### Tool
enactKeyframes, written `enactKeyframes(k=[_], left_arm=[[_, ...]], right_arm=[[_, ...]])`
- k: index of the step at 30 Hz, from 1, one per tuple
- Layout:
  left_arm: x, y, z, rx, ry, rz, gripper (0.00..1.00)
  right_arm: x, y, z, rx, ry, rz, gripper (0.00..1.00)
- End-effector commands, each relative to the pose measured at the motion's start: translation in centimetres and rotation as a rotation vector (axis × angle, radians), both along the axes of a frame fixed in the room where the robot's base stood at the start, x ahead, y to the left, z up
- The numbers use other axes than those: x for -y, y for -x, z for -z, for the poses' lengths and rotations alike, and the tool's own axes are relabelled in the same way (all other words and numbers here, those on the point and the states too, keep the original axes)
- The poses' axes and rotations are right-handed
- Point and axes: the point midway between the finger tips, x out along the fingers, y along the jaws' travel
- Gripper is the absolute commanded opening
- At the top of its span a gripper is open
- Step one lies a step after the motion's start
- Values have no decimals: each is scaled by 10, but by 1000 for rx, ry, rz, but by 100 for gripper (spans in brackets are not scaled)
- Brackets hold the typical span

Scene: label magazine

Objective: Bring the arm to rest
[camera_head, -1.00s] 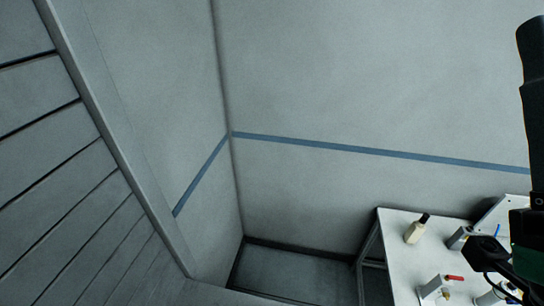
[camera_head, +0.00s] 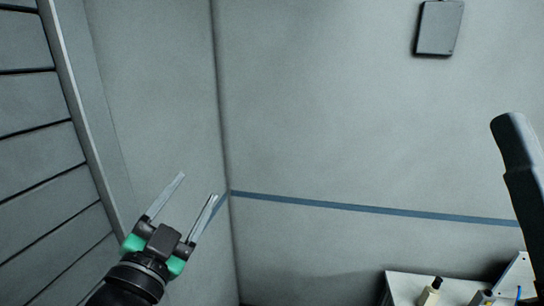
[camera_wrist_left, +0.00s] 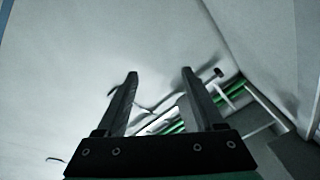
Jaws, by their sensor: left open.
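My left gripper (camera_head: 197,186) is raised at the lower left in the head view, its two pale fingers apart with nothing between them. It is in front of the wall corner, far from the table. In the left wrist view the same gripper (camera_wrist_left: 160,73) shows two dark, parted fingers with an empty gap. A dark arm link of mine stands at the right edge of the head view; no right gripper shows there.
A white table (camera_head: 402,283) is cut off at the lower right. On it are a cream bottle with a dark cap (camera_head: 430,293) and other partly hidden items. A grey box (camera_head: 439,27) hangs on the wall. A slatted panel (camera_head: 35,165) is at the left.

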Motion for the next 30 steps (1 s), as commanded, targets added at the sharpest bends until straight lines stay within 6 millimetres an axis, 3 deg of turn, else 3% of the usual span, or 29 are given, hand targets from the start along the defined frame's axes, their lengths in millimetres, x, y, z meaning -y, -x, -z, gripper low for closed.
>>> enactKeyframes(k=[1, 4, 6, 9, 10, 15, 30], left_arm=[[-9, 26, -38, 100, 58, -10, 69], [-23, 87, -100, 287, 198, 4, 69], [-31, 132, -131, 403, 302, 37, 69], [-40, 184, -158, 525, 456, 107, 69], [-42, 194, -162, 541, 508, 133, 69], [-43, 191, -161, 511, 647, 209, 69], [-43, 191, -161, 509, 653, 214, 69]], right_arm=[[0, 0, 0, 0, 0, 0, 50], [0, 0, 0, 0, 0, 0, 50], [0, 0, 0, 0, 0, 0, 50], [0, 0, 0, 0, 0, 0, 50], [0, 0, 0, 0, 0, 0, 50], [0, 0, 0, 0, 0, 0, 50], [0, 0, 0, 0, 0, 0, 50]])
